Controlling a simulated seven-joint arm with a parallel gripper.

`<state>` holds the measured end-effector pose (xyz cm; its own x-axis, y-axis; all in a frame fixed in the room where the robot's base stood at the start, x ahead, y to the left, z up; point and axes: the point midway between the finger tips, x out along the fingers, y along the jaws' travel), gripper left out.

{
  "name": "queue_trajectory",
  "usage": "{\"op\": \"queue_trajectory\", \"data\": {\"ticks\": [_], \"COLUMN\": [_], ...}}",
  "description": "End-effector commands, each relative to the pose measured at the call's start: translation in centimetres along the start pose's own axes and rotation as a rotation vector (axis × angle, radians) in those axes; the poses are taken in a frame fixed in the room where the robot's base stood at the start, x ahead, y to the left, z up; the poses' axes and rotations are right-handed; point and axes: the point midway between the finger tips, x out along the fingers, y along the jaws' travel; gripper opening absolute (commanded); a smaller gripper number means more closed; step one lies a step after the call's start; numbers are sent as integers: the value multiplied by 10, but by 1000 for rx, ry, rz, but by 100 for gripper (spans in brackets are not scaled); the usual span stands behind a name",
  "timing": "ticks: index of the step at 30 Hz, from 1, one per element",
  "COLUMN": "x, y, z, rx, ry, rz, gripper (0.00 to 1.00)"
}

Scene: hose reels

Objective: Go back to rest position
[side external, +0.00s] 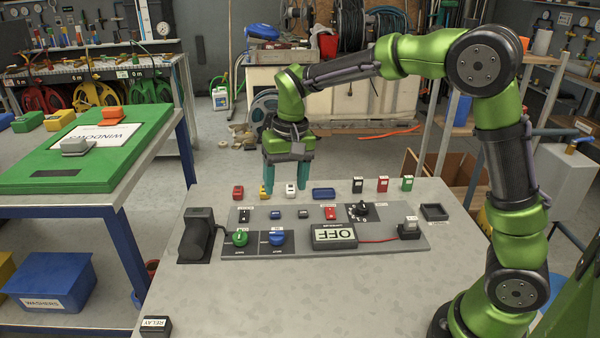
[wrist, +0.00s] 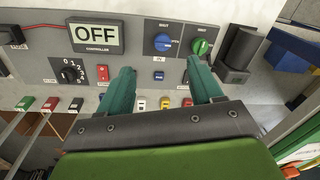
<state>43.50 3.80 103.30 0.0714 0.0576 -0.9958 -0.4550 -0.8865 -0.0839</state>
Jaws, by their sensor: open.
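My gripper (side external: 284,178) has two teal fingers pointing down, spread apart with nothing held between them. It hangs over the far edge of the grey table (side external: 250,305), near a row of small coloured blocks. In the wrist view my gripper (wrist: 160,83) shows its fingers wide apart, with the control panel beyond. The grey control panel (side external: 385,242) lies on the table, with a sign reading OFF (side external: 334,236), a green knob (side external: 240,238) and a blue knob (side external: 277,238). A yellow block (side external: 263,191) and a white block (side external: 291,190) are close to the fingers.
A red block (side external: 238,192), a blue block (side external: 324,194) and several labelled blocks stand along the far edge. A dark upright device (side external: 198,235) is left of the panel. A blue-framed bench with a green board (side external: 60,185) stands at left.

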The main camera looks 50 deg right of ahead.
Motion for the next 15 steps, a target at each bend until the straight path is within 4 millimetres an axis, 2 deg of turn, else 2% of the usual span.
{"op": "queue_trajectory", "data": {"ticks": [1,7,15], "x": [-11,-41,-60], "y": [7,33,71], "z": [14,70,143], "rx": [-18,-86,-141], "ry": [20,126,316], "rz": [-37,-166,-283], "gripper": [65,65,65]}}
